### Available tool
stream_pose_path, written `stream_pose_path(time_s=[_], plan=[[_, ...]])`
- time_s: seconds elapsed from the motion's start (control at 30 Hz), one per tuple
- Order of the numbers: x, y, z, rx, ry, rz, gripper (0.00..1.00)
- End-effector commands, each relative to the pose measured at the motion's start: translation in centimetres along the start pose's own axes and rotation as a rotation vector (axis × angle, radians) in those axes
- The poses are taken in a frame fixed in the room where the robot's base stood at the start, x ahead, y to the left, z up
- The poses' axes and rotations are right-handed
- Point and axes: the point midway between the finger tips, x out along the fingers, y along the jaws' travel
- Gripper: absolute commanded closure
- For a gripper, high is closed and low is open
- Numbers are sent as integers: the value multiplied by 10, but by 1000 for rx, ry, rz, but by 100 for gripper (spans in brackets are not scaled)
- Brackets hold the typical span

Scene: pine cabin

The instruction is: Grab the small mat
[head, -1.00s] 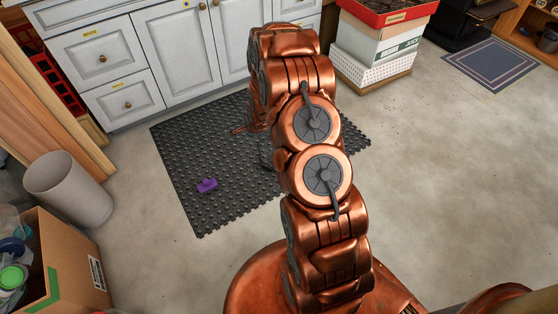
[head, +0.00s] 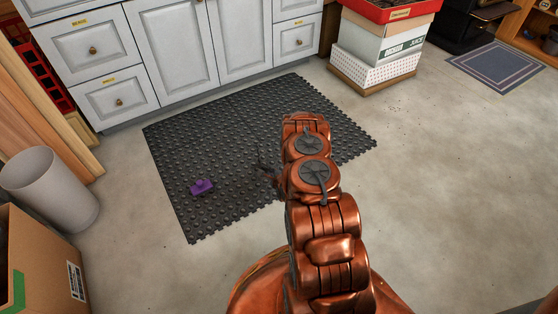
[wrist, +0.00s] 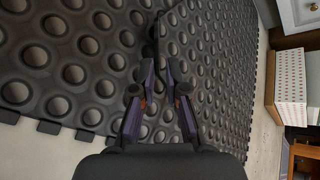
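Two mats show in the head view. A small blue-grey mat with a dark border (head: 495,66) lies flat on the floor at the upper right, well away from my gripper. A larger black studded mat (head: 225,150) lies in front of the white cabinets. My gripper (head: 262,163) is low over or at the black mat, partly hidden by my arm. In the wrist view, its two dark fingers (wrist: 160,55) point at the black mat's studs (wrist: 60,60), with tips close together. I cannot tell whether they touch or pinch it.
A grey bin (head: 50,188) and a cardboard box (head: 45,265) stand at left. The floor (head: 450,190) at right is clear.

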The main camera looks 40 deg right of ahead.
Motion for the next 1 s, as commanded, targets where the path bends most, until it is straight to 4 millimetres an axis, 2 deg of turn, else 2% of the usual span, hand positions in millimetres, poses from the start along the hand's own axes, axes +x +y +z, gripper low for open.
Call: stream_pose_path(time_s=[0.1,0.57,0.8,1.0], plan=[[4,5,-7,21,-5,-11,87],[33,6,-7,23,-5,-13,87],[64,7,-5,21,-7,-14,87],[79,5,-4,23,-5,-13,87]])
